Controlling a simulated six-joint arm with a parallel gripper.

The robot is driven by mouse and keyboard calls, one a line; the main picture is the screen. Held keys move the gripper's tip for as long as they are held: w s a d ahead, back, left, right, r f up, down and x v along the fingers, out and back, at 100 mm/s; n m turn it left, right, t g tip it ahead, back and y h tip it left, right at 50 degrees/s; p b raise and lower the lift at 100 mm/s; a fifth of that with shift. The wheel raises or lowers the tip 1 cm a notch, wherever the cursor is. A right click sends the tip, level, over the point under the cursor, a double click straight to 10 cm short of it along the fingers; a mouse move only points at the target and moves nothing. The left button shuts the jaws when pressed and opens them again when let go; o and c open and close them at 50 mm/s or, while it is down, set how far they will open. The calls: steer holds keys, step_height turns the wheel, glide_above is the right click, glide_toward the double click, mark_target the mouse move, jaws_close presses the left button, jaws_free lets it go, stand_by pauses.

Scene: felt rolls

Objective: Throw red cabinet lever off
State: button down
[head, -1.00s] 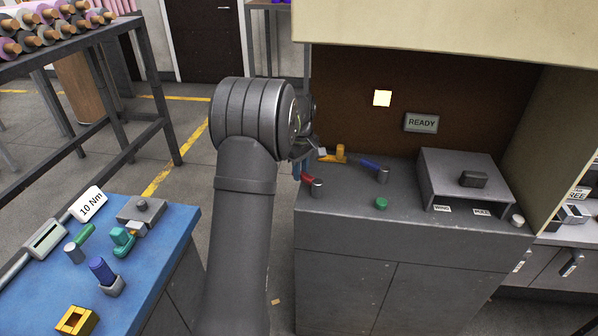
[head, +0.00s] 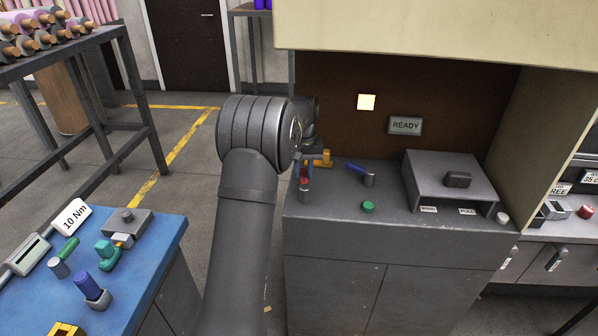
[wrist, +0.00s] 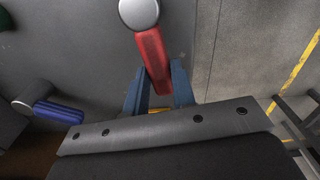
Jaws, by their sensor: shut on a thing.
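The red lever (head: 304,181) stands at the left end of the grey cabinet top, on a round grey pivot (head: 305,196). In the head view its handle points back from the pivot, partly hidden by my gripper. In the wrist view the red handle (wrist: 151,55) runs from the pale pivot cap (wrist: 139,11) down between my gripper's two blue fingers (wrist: 158,93). My gripper (head: 306,172) is shut on the handle near its free end.
A blue lever (head: 355,167) lies to the right, also in the wrist view (wrist: 58,112).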

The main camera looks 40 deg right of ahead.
mark_target(306, 173)
steer(key=shift+s+d+m, duration=0.25)
steer(key=shift+d+m, duration=0.1)
steer(key=shift+m, duration=0.25)
steer(key=c, duration=1.2)
jaws_free()
steer(key=shift+r, duration=0.1)
step_height(306, 173, up, 12)
